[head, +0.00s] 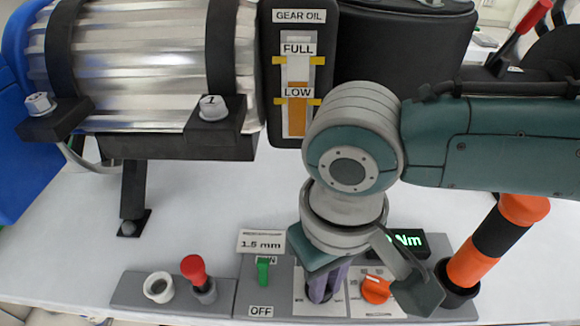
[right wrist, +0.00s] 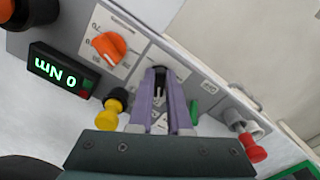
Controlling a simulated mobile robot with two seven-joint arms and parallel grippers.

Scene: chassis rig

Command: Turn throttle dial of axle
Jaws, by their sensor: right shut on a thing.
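The axle's control panel (head: 220,295) lies along the front of the white table. My right gripper (head: 318,292) points down over a white dial plate on it, between the green switch and an orange knob. In the right wrist view its two purple fingers (right wrist: 159,88) are shut on a small dark knob (right wrist: 158,74), which looks like the throttle dial. The fingers and wrist hide most of that knob, so its pointer and setting cannot be read. My left gripper is not in view.
The orange knob (head: 376,289) sits just right of the gripper, before a green-lit Nm display (right wrist: 62,72). The green switch (head: 263,270) and red-topped lever (head: 196,276) stand left. An orange-black post (head: 484,248) stands right. The silver axle cylinder (head: 150,65) is behind.

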